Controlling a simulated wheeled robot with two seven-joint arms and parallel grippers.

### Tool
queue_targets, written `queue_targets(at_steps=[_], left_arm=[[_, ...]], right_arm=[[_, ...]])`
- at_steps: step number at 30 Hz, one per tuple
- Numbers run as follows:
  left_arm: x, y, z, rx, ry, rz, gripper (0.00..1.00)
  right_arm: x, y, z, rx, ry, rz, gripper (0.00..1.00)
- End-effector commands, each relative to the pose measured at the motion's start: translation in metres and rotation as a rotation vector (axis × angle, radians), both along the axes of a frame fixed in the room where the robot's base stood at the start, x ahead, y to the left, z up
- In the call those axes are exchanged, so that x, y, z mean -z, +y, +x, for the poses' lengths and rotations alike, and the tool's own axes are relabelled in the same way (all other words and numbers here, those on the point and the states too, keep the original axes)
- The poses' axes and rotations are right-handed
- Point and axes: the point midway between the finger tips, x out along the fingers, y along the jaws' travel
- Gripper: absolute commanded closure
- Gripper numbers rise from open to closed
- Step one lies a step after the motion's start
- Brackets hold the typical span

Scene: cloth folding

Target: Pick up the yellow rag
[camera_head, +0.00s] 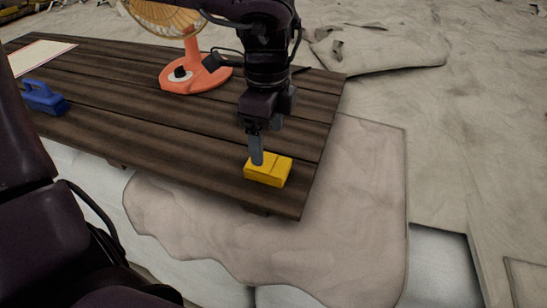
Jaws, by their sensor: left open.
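The yellow rag (274,173) is a small, thick, folded block lying near the front right corner of the dark wooden table (140,128). My left gripper (257,160) points down over the rag, its fingertips at the rag's left part. It is open. One grey finger shows clearly in front of the rag; the other is mostly hidden, so I cannot tell if the fingers touch the cloth. My right gripper is out of view.
An orange fan (190,75) stands at the table's back, close to the arm. A blue brush-like object (44,97) and a pale sheet (38,56) lie at the left. The tabletop between them and the rag is clear. The table's right edge is close to the rag.

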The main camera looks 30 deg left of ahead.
Motion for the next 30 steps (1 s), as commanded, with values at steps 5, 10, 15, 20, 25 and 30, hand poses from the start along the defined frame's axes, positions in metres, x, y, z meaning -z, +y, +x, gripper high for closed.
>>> queue_targets(at_steps=[5, 10, 15, 20, 25, 30], left_arm=[[0.019, 0.0, -0.002, 0.0, 0.004, -0.003, 0.2], [0.046, 0.0, -0.004, -0.001, 0.004, -0.003, 0.2], [0.059, -0.001, -0.003, -0.001, -0.002, -0.003, 0.2], [0.06, -0.001, -0.002, -0.001, -0.003, -0.003, 0.2], [0.059, -0.001, -0.002, -0.001, -0.003, -0.003, 0.38], [0.059, -0.001, -0.002, -0.001, -0.003, -0.003, 0.61]], right_arm=[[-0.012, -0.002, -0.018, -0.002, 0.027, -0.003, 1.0], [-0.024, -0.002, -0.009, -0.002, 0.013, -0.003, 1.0], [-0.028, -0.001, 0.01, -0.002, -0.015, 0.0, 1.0], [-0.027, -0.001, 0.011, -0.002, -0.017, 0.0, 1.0], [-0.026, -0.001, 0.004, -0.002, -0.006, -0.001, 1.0], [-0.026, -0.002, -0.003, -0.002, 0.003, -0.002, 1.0]])
